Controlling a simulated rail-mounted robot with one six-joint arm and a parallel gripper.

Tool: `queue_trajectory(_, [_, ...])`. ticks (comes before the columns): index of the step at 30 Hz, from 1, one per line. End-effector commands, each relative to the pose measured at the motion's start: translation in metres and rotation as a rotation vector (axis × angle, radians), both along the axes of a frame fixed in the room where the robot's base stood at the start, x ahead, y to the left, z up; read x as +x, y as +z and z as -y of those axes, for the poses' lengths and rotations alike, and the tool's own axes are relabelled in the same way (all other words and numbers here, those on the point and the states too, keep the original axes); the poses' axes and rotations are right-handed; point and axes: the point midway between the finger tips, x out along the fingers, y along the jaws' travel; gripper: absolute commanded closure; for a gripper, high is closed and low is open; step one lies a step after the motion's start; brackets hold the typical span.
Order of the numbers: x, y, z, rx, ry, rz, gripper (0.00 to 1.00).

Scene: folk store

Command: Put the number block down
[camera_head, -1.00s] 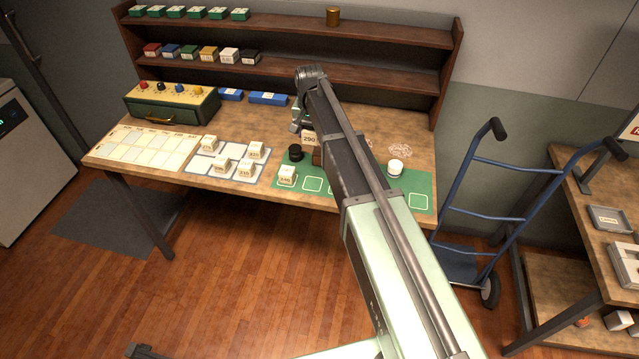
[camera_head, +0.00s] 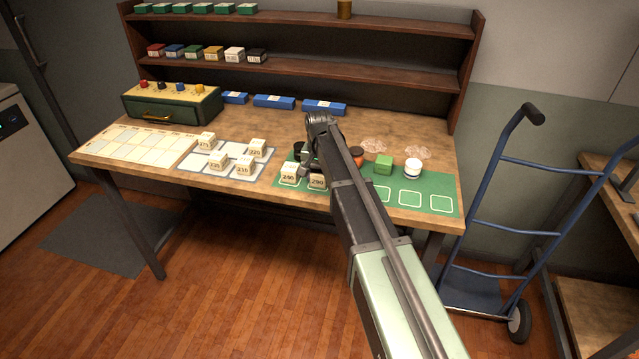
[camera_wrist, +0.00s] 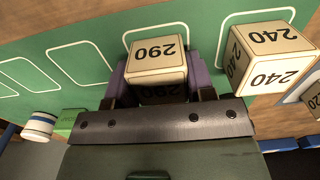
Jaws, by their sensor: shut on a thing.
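The number block marked 290 (camera_wrist: 157,62) is cream coloured and sits between the finger pads of my gripper (camera_wrist: 160,88), which is shut on it. In the head view the 290 block (camera_head: 318,182) is low at the front edge of the green mat (camera_head: 410,182), right of the 240 block (camera_head: 289,173). In the wrist view it overlaps a white outlined square, and the 240 block (camera_wrist: 268,58) stands just beside it, apart. Whether the 290 block touches the mat or hovers slightly cannot be told. My arm hides part of the mat.
White outlined squares to the right on the mat are empty. A white jar (camera_head: 413,168) and a green block (camera_head: 383,164) stand behind them. Several number blocks stand on the pale mat (camera_head: 212,172) at left. A blue hand truck (camera_head: 500,220) stands right of the table.

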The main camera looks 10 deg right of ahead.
Motion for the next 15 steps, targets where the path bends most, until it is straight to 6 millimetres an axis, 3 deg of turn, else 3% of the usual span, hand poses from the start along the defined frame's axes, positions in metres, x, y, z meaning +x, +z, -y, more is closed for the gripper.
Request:
queue_trajectory(8, [-0.0002, -0.0026, 0.0000, 0.000, 0.000, 0.000, 0.74])
queue_trajectory(9, [-0.0001, -0.0011, 0.0000, 0.000, 0.000, 0.000, 0.46])
queue_trajectory(13, [-0.0002, -0.0008, 0.0000, 0.000, 0.000, 0.000, 0.26])
queue_trajectory(15, [-0.0001, -0.0008, 0.0000, 0.000, 0.000, 0.000, 0.25])
